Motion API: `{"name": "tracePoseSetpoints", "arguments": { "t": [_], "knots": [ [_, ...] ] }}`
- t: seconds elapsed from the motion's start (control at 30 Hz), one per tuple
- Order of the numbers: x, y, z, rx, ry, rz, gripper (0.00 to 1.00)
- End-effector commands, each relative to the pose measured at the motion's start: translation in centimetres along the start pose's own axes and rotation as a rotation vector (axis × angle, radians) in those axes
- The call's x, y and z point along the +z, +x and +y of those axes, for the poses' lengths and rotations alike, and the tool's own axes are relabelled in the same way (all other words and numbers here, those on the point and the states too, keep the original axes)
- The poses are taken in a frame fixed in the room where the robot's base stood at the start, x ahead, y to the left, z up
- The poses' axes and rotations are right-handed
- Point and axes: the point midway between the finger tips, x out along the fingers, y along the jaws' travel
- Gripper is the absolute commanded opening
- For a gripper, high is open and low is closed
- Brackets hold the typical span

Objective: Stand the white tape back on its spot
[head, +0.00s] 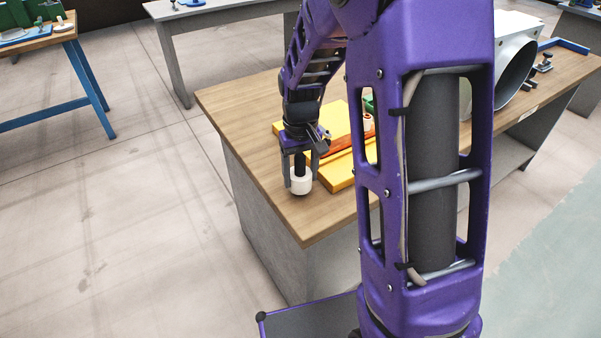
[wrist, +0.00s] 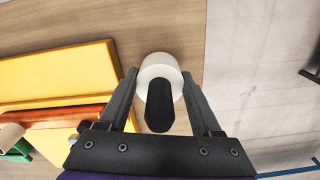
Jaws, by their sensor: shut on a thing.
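The white tape (head: 301,183) is a round white piece between the fingertips of my gripper (head: 301,180). A black upright cylinder (head: 300,161) shows above it between the fingers. In the wrist view the tape (wrist: 160,67) is seen from above, with the black cylinder (wrist: 159,106) covering part of it. My gripper (wrist: 160,76) has one finger on each side of the tape and is shut on it. The tape is at or just above the wooden tabletop near its left edge; I cannot tell whether it touches the wood.
A yellow case (head: 342,182) with orange items lies on the wooden workbench (head: 262,165) just right of my gripper. A large grey duct piece (head: 517,66) stands farther along. Bare wood shows left of and in front of the tape, up to the bench edge.

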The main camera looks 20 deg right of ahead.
Motion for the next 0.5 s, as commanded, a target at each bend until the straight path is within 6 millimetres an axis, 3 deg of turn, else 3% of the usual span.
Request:
{"name": "tracePoseSetpoints", "arguments": {
  "t": [0.5],
  "knots": [
    [0.0,1.06,0.0,0.0,0.0,0.0,0.0]
  ]
}}
